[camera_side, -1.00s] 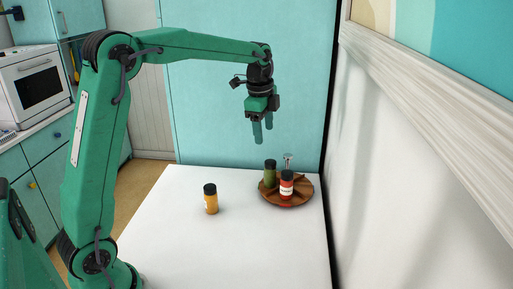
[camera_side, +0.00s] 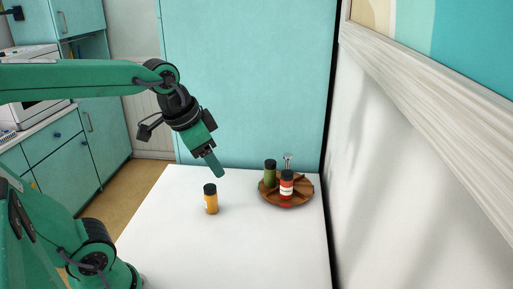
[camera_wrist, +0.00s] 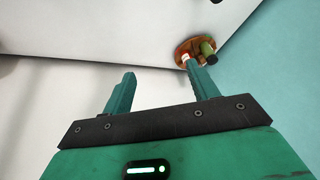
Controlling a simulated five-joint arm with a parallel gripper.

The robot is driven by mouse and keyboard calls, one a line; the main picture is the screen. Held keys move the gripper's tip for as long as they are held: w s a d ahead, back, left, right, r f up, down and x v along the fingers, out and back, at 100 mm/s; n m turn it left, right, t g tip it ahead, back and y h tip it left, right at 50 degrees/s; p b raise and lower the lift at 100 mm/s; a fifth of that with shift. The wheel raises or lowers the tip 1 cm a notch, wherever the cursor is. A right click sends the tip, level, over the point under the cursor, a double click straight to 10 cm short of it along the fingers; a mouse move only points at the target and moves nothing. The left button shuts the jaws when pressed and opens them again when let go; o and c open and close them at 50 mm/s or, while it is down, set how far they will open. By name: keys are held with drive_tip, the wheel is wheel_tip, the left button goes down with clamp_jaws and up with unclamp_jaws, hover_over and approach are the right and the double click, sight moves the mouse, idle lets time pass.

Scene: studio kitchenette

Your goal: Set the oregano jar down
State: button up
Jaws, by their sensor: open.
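A green jar with a black lid (camera_side: 269,178), which may be the oregano jar though its label cannot be read, stands upright on a round wooden tray (camera_side: 308,191). It also shows in the wrist view (camera_wrist: 207,47), at the top right. My gripper (camera_side: 215,167) is open and empty, tilted down to the right above the table. It is left of the tray, apart from the green jar. In the wrist view its two fingers (camera_wrist: 160,76) are spread with nothing between them, and one overlaps the tray's edge in the picture.
An orange jar (camera_side: 211,202) stands alone on the white table (camera_side: 230,250), just below my gripper in the picture. A white wall (camera_side: 400,180) borders the right side.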

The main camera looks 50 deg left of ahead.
drive_tip(key=s+d+f+n, duration=0.1)
drive_tip(key=s+f+n, duration=0.1)
drive_tip(key=s, duration=0.3)
drive_tip(key=shift+f+n+t, duration=0.3)
drive_tip(key=shift+f+t, duration=0.1)
drive_tip(key=shift+f, duration=0.1)
